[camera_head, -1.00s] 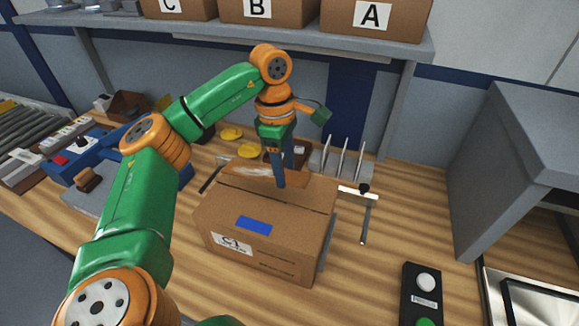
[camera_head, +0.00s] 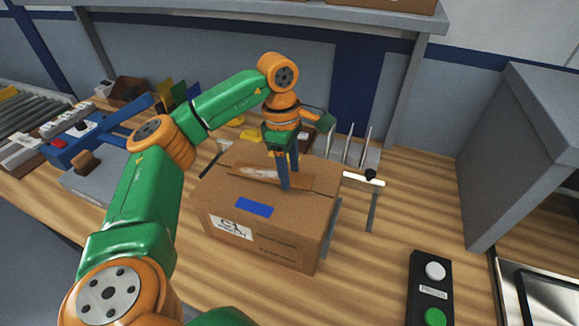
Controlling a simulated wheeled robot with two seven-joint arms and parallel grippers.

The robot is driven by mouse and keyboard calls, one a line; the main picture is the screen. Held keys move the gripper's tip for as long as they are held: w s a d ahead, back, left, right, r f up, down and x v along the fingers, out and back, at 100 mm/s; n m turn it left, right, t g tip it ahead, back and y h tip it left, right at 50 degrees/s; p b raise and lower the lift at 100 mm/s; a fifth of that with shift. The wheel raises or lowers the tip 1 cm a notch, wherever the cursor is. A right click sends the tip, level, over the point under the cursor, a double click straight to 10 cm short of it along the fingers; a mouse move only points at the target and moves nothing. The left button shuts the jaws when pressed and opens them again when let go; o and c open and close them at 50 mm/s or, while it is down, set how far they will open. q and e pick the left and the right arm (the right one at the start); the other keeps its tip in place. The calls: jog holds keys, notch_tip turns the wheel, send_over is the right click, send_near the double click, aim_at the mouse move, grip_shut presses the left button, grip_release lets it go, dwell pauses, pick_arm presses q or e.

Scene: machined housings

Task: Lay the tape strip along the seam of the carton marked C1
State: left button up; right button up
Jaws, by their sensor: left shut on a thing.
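The carton marked C1 (camera_head: 285,225) sits on the wooden bench, its label (camera_head: 230,227) on the near side and a blue patch (camera_head: 254,207) near the top's front edge. My left gripper (camera_head: 287,185) points down over the carton's top and is shut on the tape strip (camera_head: 255,174), a long brown, glossy piece. The strip lies along the middle of the top, at or just above it; I cannot tell whether it touches. The strip and fingers hide much of the seam. My right gripper is not in view.
A rack with upright plates (camera_head: 350,148) stands behind the carton at right. A white-ended tool (camera_head: 364,180) lies beside it. A button box (camera_head: 431,290) is at front right, a grey cabinet (camera_head: 510,150) at right. Bench between carton and button box is clear.

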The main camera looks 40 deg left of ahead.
pick_arm(q)
jog(key=o, duration=1.4)
jog(key=r, duration=0.7)
jog(key=shift+s+a+r, duration=0.15)
jog(key=shift+a, duration=0.15)
